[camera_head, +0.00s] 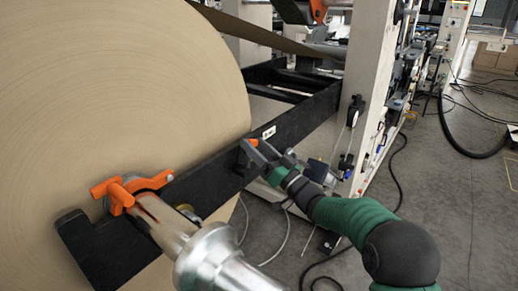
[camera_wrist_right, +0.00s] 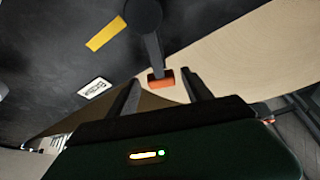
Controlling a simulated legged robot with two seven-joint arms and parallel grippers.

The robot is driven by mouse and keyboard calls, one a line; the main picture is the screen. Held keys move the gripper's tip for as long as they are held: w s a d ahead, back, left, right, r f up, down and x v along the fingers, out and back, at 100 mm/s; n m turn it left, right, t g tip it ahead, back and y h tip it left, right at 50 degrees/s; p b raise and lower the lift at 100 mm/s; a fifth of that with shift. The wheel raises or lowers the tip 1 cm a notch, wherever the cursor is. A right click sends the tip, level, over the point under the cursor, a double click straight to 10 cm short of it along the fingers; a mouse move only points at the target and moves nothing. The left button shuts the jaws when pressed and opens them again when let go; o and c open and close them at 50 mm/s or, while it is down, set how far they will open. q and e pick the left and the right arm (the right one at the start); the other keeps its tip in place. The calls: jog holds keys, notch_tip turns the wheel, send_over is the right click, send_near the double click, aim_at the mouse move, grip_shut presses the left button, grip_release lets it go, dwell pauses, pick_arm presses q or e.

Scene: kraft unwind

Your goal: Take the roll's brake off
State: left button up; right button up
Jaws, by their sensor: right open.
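The paper roll (camera_head: 120,70) is a large brown disc filling the left of the head view. Beside it runs a black arm of the stand (camera_head: 315,112). A dark lever with an orange end (camera_head: 250,142), seemingly the brake handle, is on this arm near the roll's edge. My right gripper (camera_head: 268,154) is open at the lever. In the right wrist view the dark lever (camera_wrist_right: 149,35) reaches down and its orange end (camera_wrist_right: 161,78) appears between the two open fingers (camera_wrist_right: 163,92). I cannot tell whether they touch it. My left gripper is not in view.
The roll's shiny metal shaft end (camera_head: 222,262) sticks out toward me, with an orange clamp (camera_head: 125,190) around the shaft. A pale machine post (camera_head: 362,85) stands behind my right arm. Cables (camera_head: 398,165) lie on the grey floor. The floor at right is mostly open.

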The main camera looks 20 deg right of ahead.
jog(key=p+v, duration=0.1)
jog(key=v, duration=1.6)
jog(key=shift+w+d+f, duration=0.1)
